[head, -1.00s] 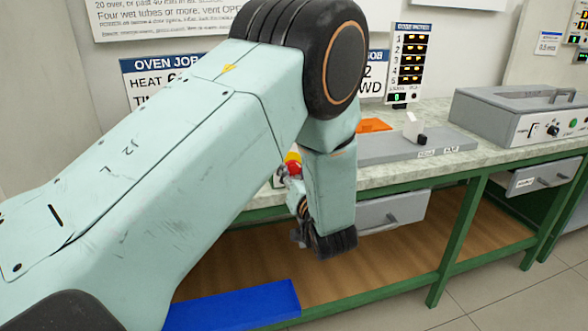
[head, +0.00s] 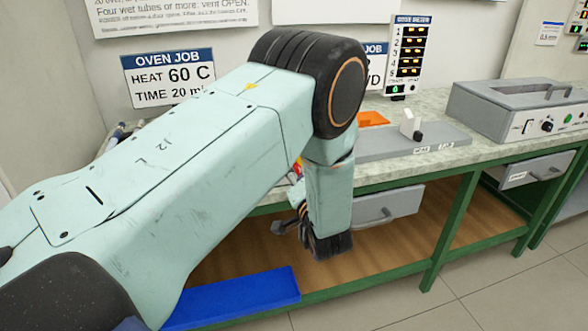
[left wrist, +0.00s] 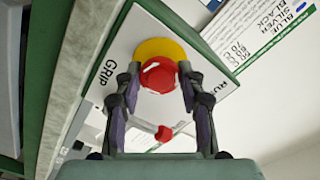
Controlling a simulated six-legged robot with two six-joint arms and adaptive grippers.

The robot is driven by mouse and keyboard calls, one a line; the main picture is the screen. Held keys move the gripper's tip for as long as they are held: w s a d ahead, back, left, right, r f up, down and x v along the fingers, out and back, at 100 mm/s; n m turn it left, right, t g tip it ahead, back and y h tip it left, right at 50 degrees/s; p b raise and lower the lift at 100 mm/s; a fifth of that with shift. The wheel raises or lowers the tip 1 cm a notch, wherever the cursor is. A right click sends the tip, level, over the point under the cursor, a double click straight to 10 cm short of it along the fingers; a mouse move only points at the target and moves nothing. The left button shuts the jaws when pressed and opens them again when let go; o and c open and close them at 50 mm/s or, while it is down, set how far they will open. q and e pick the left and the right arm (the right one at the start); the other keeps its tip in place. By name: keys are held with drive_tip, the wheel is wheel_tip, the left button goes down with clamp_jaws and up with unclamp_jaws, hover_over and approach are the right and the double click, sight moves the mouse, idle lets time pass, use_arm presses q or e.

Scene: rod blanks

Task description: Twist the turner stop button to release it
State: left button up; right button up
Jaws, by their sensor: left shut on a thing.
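The stop button (left wrist: 159,76) is a red round head on a yellow disc (left wrist: 160,48), fixed to a pale panel face in the left wrist view. My left gripper (left wrist: 161,82) has its two dark fingers on either side of the red head and is shut on it. In the head view only a sliver of red and yellow (head: 297,172) shows behind my left arm, and my left gripper (head: 288,223) is partly hidden by the wrist. My right gripper is in neither view.
A green-framed bench (head: 440,165) carries a grey plate (head: 385,146) and a grey box with knobs (head: 520,110). A drawer (head: 390,208) hangs under the top. A blue tray (head: 235,300) lies on the lower shelf. A small red-tipped part (left wrist: 163,134) shows between the gripper fingers.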

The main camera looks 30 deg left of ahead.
use_arm(q)
drive_tip(key=shift+w+a+r, duration=0.1)
drive_tip(key=shift+r, duration=0.15)
drive_tip(key=o, duration=1.2)
drive_tip(key=shift+f, duration=0.2)
drive_tip(key=shift+v, duration=3.85)
